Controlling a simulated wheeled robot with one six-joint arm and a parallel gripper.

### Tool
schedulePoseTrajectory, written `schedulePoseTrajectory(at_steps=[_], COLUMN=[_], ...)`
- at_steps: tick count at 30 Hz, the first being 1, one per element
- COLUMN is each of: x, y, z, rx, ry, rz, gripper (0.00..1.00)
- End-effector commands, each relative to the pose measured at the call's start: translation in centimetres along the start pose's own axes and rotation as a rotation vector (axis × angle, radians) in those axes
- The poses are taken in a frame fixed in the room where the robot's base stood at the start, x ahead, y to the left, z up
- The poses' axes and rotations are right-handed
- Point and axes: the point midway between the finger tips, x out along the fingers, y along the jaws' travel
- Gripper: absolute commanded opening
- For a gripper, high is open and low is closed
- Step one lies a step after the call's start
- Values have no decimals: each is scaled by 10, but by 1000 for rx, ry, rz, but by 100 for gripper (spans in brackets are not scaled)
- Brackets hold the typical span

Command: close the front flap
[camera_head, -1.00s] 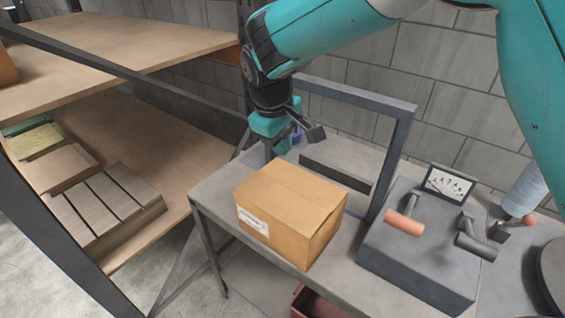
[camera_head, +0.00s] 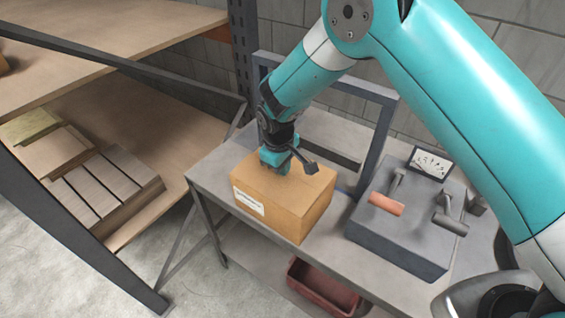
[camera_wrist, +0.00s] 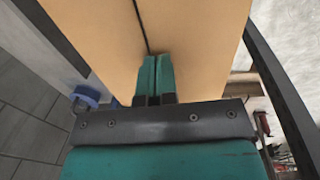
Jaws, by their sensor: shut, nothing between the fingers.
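A brown cardboard box (camera_head: 285,203) with a white label on its side stands on the grey metal table. Its top looks flat, with no flap standing up in the head view. In the wrist view its top (camera_wrist: 207,45) fills the middle, with a dark seam between two panels. My gripper (camera_head: 275,166) is over the back left part of the box top. In the wrist view its two teal fingers (camera_wrist: 155,75) are together, empty, and lie along the seam. I cannot tell whether the fingertips touch the cardboard. Which flap is the front one cannot be told.
A grey frame (camera_head: 385,110) stands behind the box. A grey machine with orange and dark handles (camera_head: 405,235) is to the right. A wooden shelf with stacked boards (camera_head: 105,185) is at left. A red bin (camera_head: 322,288) sits below the table.

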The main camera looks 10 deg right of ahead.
Motion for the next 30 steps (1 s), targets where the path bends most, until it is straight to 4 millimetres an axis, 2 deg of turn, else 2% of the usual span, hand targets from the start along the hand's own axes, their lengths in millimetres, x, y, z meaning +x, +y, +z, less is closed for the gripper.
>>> schedulePoseTrajectory(at_steps=[5,14,22,30], x=[8,9,30,32], y=[0,0,2,2], z=[0,0,0,2], rx=[0,0,1,1], ry=[1,1,1,-3], rz=[0,0,0,-1], gripper=[0,0,0,0])
